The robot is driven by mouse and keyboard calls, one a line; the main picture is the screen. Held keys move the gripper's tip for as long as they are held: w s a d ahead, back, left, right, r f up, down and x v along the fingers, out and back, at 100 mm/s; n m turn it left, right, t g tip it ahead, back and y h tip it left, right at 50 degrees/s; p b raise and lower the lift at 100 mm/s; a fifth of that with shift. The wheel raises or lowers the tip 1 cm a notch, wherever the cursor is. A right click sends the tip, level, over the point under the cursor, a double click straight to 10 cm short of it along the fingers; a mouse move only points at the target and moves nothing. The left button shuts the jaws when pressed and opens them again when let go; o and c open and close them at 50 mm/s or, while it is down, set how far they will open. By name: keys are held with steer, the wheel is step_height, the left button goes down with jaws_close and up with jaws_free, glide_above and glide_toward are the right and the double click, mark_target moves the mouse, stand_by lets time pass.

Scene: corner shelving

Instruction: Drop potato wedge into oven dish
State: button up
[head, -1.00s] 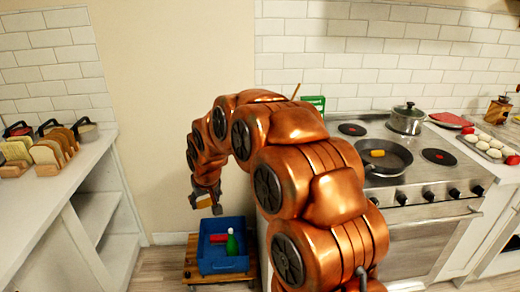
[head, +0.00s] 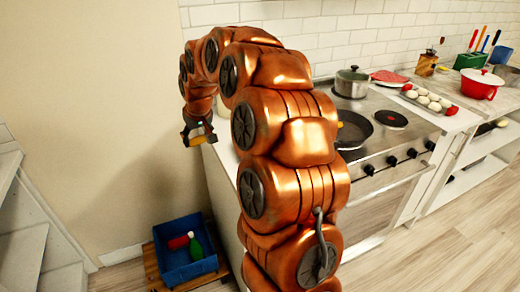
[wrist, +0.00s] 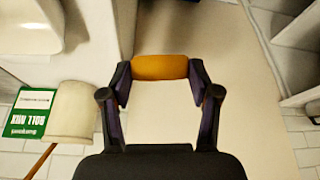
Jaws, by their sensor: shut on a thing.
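My gripper (head: 198,136) hangs at the end of the raised arm, left of the stove counter. In the wrist view its two fingers (wrist: 160,78) are shut on an orange-yellow potato wedge (wrist: 160,66), held crosswise between the fingertips. Nothing in the head view is plainly an oven dish; a grey tray (head: 414,94) with several pale round pieces lies on the counter right of the stove. A dark frying pan (head: 352,130) on the stove is partly hidden by my arm, with a small orange piece (head: 340,125) showing at its left.
A blue crate (head: 172,270) with a red item and a green bottle stands on a low wooden platform on the floor. A lidded pot (head: 352,82) is on the stove. A red pot (head: 480,88) is farther right. A green roll-mix box (wrist: 30,113) shows in the wrist view.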

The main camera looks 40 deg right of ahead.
steer(key=s+d+r+m, duration=0.1)
steer(key=s+d+r, duration=0.4)
steer(key=d, duration=0.5)
steer(key=s+d+r+m, duration=0.1)
steer(key=s+d+r, duration=0.2)
steer(key=s+d, duration=0.5)
steer(key=s+b+x, duration=0.1)
steer(key=x, duration=0.5)
steer(key=shift+d+f+h, duration=0.2)
steer(key=shift+d+h, duration=0.1)
steer(key=shift+d, duration=0.1)
steer(key=o, duration=0.9)
steer(key=shift+o, duration=0.2)
steer(key=shift+r, duration=0.1)
steer(key=v, duration=1.1)
steer(key=shift+r, duration=0.45)
